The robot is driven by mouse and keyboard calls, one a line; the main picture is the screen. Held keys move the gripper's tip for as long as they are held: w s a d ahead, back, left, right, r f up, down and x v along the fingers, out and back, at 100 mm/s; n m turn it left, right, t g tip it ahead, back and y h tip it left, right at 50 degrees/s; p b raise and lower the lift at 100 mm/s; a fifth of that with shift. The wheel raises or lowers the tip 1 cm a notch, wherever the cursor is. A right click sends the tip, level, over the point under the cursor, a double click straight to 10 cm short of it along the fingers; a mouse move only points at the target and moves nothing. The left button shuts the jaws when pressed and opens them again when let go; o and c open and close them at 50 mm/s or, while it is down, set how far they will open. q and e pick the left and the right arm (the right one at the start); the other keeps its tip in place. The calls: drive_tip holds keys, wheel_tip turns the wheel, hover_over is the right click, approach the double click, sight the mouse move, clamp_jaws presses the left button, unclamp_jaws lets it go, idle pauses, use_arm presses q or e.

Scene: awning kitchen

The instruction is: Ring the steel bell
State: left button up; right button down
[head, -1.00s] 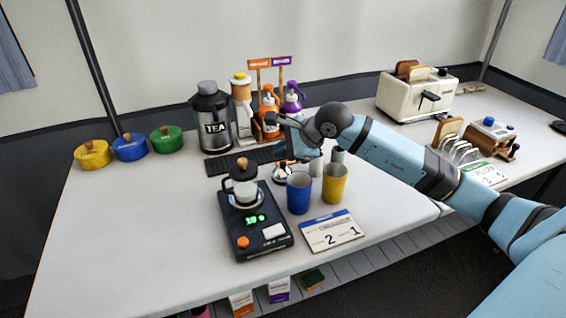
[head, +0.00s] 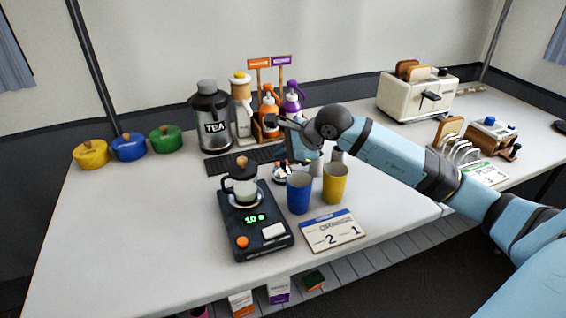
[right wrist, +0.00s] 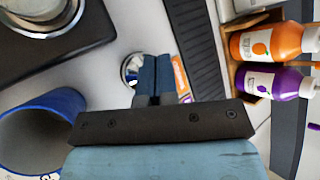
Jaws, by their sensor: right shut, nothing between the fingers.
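The steel bell (head: 280,176) is a small shiny dome on the table, behind the blue cup and partly hidden in the head view. In the right wrist view the bell (right wrist: 131,69) shows just left of my fingertips, partly covered by them. My right gripper (head: 287,160) points down over the bell, its fingers (right wrist: 158,74) closed together and empty. I cannot tell whether the fingertips touch the bell. My left gripper is not in view.
A blue cup (head: 298,194) and a yellow cup (head: 335,184) stand in front of the bell. A scale with a glass pot (head: 242,186) is to the left. Syrup bottles (head: 269,113) and a tea urn (head: 211,118) stand behind.

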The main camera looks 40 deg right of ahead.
sight(283, 164)
drive_tip(key=shift+f+b, duration=0.4)
idle(0.3)
drive_tip(key=shift+r, duration=0.1)
drive_tip(key=shift+r+p, duration=0.4)
drive_tip(key=shift+r, duration=0.3)
drive_tip(key=shift+r+p, duration=1.3)
drive_tip(key=shift+r, duration=1.25)
drive_tip(key=shift+f, duration=0.1)
